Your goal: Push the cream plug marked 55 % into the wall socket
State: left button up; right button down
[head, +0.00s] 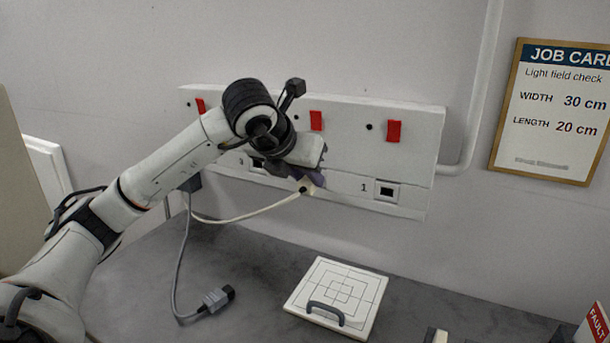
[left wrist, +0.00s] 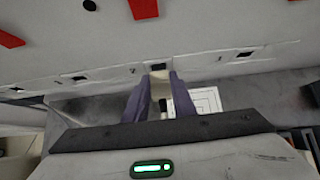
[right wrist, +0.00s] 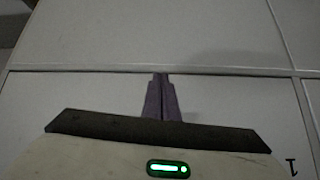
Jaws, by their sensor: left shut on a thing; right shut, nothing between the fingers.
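A cream plug (head: 313,188) with a pale cable is in my left gripper (head: 307,174), just in front of the wall socket panel (head: 350,155). My left gripper is shut on it. In the left wrist view the plug (left wrist: 160,80) sits between the purple fingers, close below the dark opening of socket 2 (left wrist: 158,67). I cannot tell whether it touches the socket. Its marking is not readable. In the head view my gripper hides socket 2; socket 1 (head: 386,191) is empty to the right. My right gripper (right wrist: 160,76) is shut and empty before pale panels, outside the head view.
Red switches (head: 393,131) line the panel above the sockets. A grey plug (head: 217,299) on a grey cable lies on the dark counter (head: 255,270). A white square-patterned plate with a handle (head: 340,296) lies there too. A job card (head: 552,110) hangs at right.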

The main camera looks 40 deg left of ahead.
pick_arm(q)
jog(key=shift+w+a+p, duration=0.2)
jog(key=shift+w+p, duration=0.1)
jog(key=shift+w, duration=0.3)
jog(key=o, duration=1.1)
jog(key=shift+o, duration=0.2)
jog(key=shift+a, duration=0.1)
jog(key=shift+s+r, duration=0.1)
jog(key=shift+r, duration=0.05)
jog(key=v, duration=1)
jog(key=shift+d, duration=0.25)
